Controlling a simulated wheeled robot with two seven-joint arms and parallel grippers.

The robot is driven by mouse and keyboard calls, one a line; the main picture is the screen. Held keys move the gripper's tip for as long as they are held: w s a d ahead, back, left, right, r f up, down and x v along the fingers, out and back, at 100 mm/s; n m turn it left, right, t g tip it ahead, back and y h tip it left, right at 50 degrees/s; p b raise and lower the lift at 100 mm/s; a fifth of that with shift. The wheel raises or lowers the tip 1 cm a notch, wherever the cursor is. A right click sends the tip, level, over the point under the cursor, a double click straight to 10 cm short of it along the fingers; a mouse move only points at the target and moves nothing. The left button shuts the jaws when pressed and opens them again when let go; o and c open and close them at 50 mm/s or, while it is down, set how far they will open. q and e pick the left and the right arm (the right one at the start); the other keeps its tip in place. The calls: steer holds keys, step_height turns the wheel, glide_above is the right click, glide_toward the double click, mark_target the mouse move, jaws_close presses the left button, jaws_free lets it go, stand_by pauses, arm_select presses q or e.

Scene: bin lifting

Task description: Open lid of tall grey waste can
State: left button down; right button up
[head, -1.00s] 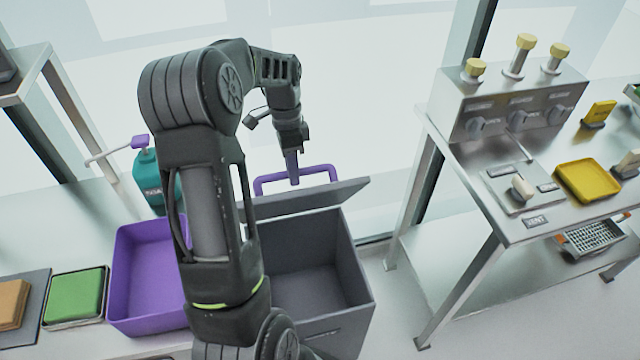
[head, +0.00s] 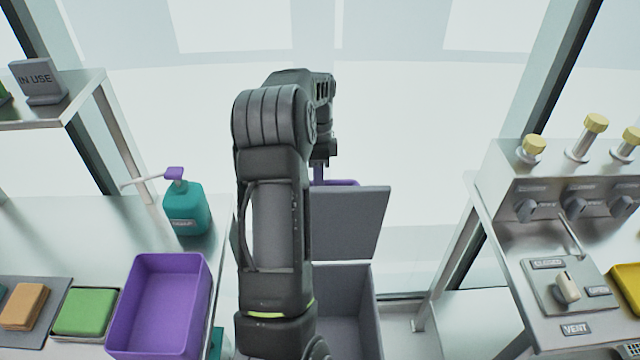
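The tall grey waste can (head: 364,310) stands on the floor between the two benches, partly behind my arm. Its grey lid (head: 350,224) is raised well up at the back of the can, so the dark inside shows. A purple handle (head: 348,183) shows at the lid's top edge. My one visible arm reaches forward over the can, and its gripper (head: 322,163) is at or just behind the purple handle. The fingers are mostly hidden, so I cannot tell whether they touch or grip it. My other gripper is out of view.
The left bench holds a purple tray (head: 206,290), a teal pump bottle (head: 185,208), a green block (head: 86,311) and an orange block (head: 25,306). The right metal bench carries a valve panel (head: 570,200) and a VENT switch box (head: 570,295). An IN USE sign (head: 38,82) stands upper left.

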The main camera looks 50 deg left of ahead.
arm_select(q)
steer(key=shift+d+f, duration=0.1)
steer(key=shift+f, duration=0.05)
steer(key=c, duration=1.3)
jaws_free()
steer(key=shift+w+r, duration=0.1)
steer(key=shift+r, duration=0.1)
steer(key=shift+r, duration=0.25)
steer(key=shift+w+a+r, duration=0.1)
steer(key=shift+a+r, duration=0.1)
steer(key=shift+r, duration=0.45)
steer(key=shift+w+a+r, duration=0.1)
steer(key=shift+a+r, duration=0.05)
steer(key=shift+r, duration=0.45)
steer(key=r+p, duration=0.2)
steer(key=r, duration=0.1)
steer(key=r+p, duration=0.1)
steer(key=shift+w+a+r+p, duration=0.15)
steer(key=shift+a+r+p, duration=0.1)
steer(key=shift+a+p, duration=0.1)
